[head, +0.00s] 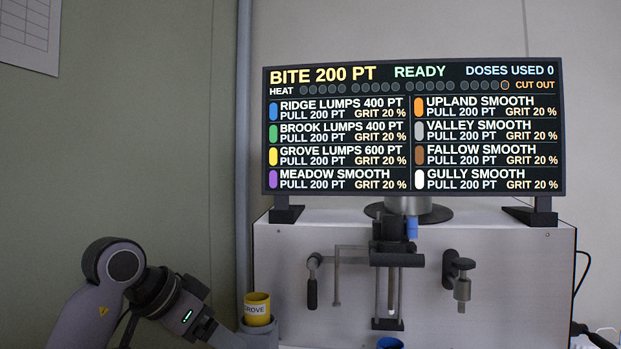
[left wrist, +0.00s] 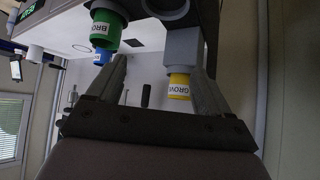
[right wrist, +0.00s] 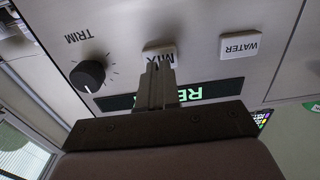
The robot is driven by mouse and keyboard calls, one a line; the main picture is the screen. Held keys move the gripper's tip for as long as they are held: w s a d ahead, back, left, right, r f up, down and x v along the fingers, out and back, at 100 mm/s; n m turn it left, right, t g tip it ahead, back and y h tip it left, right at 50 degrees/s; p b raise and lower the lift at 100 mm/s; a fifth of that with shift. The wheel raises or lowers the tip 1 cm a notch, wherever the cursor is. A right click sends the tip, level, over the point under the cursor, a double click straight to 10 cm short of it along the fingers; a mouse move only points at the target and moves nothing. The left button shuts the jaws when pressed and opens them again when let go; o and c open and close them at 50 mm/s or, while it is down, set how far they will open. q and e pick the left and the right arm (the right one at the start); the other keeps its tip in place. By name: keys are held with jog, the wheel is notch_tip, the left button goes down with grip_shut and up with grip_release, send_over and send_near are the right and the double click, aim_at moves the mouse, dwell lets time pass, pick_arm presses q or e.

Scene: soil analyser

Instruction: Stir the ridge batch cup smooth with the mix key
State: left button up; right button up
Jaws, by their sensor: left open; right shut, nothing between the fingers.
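The mix key (right wrist: 160,50) is a white button marked MIX on a pale panel in the right wrist view. My right gripper (right wrist: 155,68) is shut and empty, its tips overlapping the key's lower edge; I cannot tell whether they touch it. A blue cup (head: 390,343) shows at the bottom edge of the head view, under the machine's middle. A blue cup (left wrist: 102,56) also shows in the left wrist view, its label unreadable. The screen (head: 413,130) marks ridge in blue and reads RIDGE LUMPS 400 PT. My left gripper (left wrist: 158,65) is open, near the yellow GROVE cup (left wrist: 179,86).
The yellow cup (head: 257,308) stands in a holder left of the machine (head: 300,240). A green cup (left wrist: 106,28) is beside the blue one. A WATER key (right wrist: 238,45) and TRIM knob (right wrist: 88,76) flank the mix key. A lit green display (right wrist: 205,90) lies close by.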

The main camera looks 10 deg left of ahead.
pick_arm(q)
jog(key=shift+w+a+r+p, duration=0.1)
jog(key=shift+w+r+p, duration=0.1)
jog(key=shift+r+p, duration=0.4)
jog(key=shift+w+a+r+p, duration=0.1)
jog(key=shift+w+r+p, duration=0.05)
jog(key=shift+r+p, duration=0.45)
pick_arm(e)
jog(key=shift+s, duration=1.15)
